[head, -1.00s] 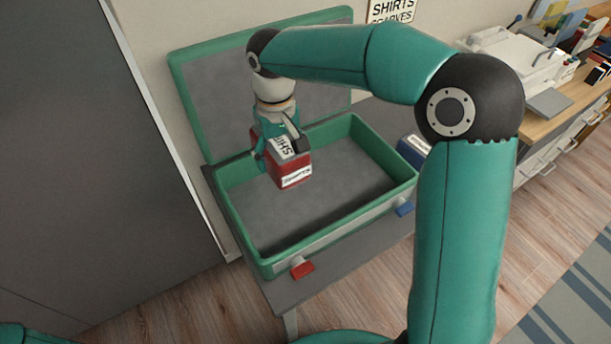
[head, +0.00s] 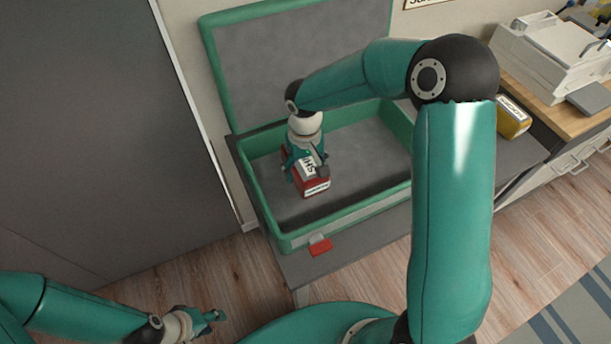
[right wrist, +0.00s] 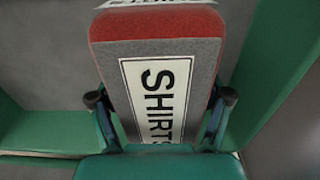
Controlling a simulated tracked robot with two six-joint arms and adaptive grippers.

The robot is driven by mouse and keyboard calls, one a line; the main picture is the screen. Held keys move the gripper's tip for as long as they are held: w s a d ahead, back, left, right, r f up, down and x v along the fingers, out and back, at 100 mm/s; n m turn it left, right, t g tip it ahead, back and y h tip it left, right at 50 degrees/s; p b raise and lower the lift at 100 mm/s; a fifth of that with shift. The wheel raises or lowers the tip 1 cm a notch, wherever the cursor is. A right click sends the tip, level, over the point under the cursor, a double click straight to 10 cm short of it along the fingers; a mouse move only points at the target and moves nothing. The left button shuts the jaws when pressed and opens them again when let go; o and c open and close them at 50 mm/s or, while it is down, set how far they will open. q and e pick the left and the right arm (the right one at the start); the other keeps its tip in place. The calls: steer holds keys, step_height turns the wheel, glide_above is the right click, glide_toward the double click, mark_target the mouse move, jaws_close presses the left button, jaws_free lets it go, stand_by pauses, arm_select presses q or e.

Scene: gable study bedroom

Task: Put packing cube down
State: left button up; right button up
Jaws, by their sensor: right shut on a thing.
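The packing cube (head: 317,187) is a red and grey block with a white SHIRTS label. In the right wrist view, the cube (right wrist: 205,60) stands between the two fingers. My right gripper (head: 308,168) is shut on it, pointing down inside the open green suitcase (head: 345,222). The cube is low over the grey floor of the case, left of its middle; I cannot tell whether it touches the floor. My left gripper (head: 215,318) is at the lower left, away from the case; its jaws are too small to read.
The raised suitcase lid (head: 300,60) stands behind. A red latch (head: 320,247) is on the front. A yellow box (head: 512,118) stands right of the case, near a wooden desk (head: 560,115). My right arm hides the case's right end. The case floor around the cube looks bare.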

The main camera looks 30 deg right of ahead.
steer(key=shift+f, duration=2.1)
steer(key=o, duration=1.6)
steer(key=shift+c, duration=0.2)
step_height(320, 180, up, 12)
